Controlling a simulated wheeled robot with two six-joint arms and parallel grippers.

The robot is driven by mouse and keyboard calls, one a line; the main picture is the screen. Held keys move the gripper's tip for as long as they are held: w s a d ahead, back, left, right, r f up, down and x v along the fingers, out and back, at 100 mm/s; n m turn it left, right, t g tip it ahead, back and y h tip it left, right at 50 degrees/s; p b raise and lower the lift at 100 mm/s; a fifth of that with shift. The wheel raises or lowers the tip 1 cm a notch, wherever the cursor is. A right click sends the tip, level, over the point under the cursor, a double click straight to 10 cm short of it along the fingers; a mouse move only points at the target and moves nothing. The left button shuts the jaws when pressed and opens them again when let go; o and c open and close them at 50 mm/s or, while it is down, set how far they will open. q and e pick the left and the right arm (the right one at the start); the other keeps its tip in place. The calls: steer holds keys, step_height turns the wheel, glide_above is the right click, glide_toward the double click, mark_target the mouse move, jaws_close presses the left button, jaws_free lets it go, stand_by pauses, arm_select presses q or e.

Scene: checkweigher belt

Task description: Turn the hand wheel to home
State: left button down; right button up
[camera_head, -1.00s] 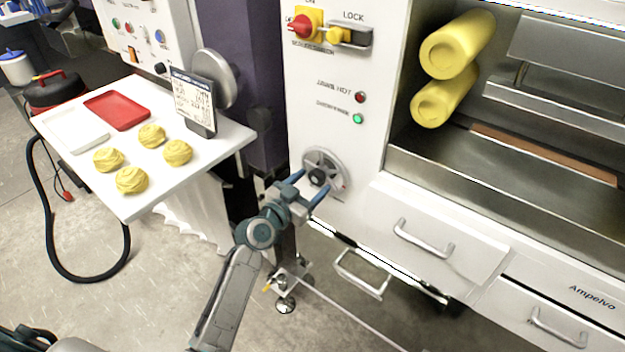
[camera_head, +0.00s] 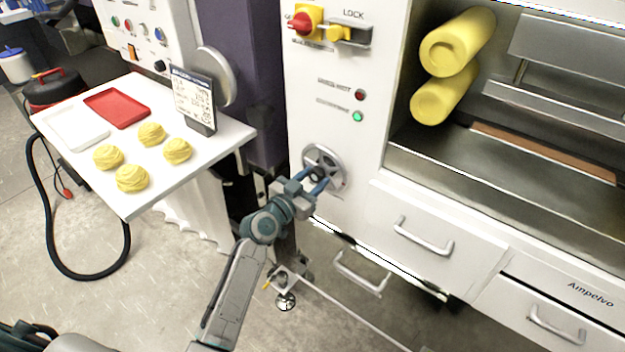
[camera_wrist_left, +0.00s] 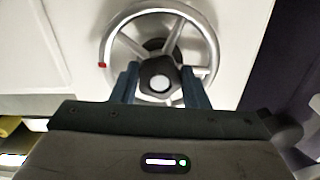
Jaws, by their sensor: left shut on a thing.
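The hand wheel (camera_head: 324,158) is a grey metal ring with spokes and a dark hub, on the white machine front. In the left wrist view the wheel (camera_wrist_left: 207,35) fills the upper middle, with a red mark on its rim at the left. The fingers are shut on this knob. The fingers hide part of the lower wheel. My right gripper is not in view.
A yellow-and-red switch (camera_head: 305,22) and a lamp pair sit above the wheel. Drawer handles (camera_head: 423,236) stick out at the lower right. A white table (camera_head: 212,160) with yellow dough-like pieces stands to the left. Open floor lies below.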

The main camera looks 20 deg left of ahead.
arm_select(q)
steer(key=n, duration=0.3)
steer(key=shift+d+n, duration=0.1)
steer(key=shift+n, duration=1.2)
steer(key=shift+n+p, duration=0.35)
steer(key=shift+n, duration=0.55)
steer(key=shift+r+n, duration=0.1)
steer(key=shift+n, duration=0.4)
steer(key=n+p, duration=0.1)
steer(key=n, duration=0.2)
steer(key=shift+d+n, duration=0.1)
steer(key=shift+n, duration=0.2)
steer(key=n+p, duration=0.2)
steer(key=n, duration=0.2)
steer(key=shift+r, duration=0.1)
steer(key=shift+n+p, duration=0.5)
steer(key=shift+n, duration=1.1)
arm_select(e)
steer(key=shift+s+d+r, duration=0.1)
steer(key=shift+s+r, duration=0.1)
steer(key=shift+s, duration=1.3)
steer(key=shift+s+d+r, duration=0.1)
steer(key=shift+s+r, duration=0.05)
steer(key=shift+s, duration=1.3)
